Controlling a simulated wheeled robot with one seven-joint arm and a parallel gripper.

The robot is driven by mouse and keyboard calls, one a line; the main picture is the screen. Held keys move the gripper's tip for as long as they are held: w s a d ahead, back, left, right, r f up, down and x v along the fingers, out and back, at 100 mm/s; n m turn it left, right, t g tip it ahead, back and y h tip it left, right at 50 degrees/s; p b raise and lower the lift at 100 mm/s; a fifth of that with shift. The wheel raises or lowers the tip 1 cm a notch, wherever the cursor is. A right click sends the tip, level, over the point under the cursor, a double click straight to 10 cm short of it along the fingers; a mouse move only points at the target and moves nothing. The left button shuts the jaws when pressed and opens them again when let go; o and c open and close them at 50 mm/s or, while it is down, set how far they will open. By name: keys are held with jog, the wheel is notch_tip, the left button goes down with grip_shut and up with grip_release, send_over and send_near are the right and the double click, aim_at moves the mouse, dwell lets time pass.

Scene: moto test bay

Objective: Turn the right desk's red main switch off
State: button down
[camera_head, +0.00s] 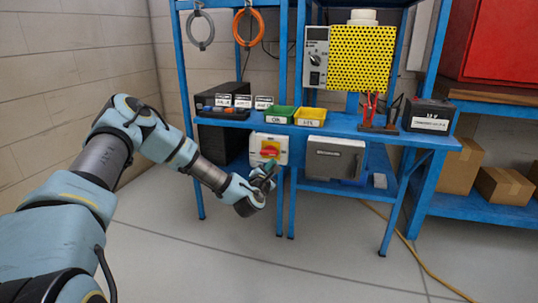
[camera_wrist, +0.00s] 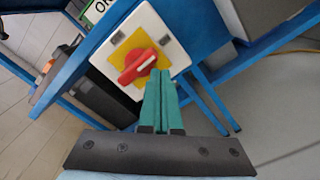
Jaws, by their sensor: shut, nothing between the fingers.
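The red main switch (camera_head: 269,150) is a rotary knob on a yellow plate in a white box, mounted below the front of the blue desk (camera_head: 330,126). In the wrist view the red knob (camera_wrist: 137,66) sits on its yellow plate, with its handle lying at a slant and a pale mark on it. My gripper (camera_head: 268,170) is in front of and just below the switch box. Its green fingers (camera_wrist: 160,80) are shut together and empty, with the tips near the lower right of the knob. I cannot tell whether they touch it.
A grey case (camera_head: 333,158) sits on the lower shelf right of the switch box. Green (camera_head: 279,115) and yellow (camera_head: 310,117) trays stand on the desk above it. A blue desk leg (camera_head: 292,205) stands close to my gripper. The floor in front is clear.

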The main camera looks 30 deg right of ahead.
jog(key=shift+w+d+b, duration=0.35)
jog(key=shift+w, duration=0.05)
jog(key=shift+w+d+b, duration=0.4)
jog(key=shift+w+d, duration=0.1)
jog(key=shift+w+d+r, duration=0.1)
jog(key=shift+w, duration=0.05)
jog(key=shift+d+r, duration=0.1)
jog(key=shift+r, duration=0.1)
dwell(0.4)
jog(key=shift+d+r, duration=0.3)
jog(key=shift+r, duration=0.1)
jog(key=shift+d+f, duration=0.1)
jog(key=shift+f, duration=0.05)
dwell(0.4)
jog(key=shift+a, duration=0.2)
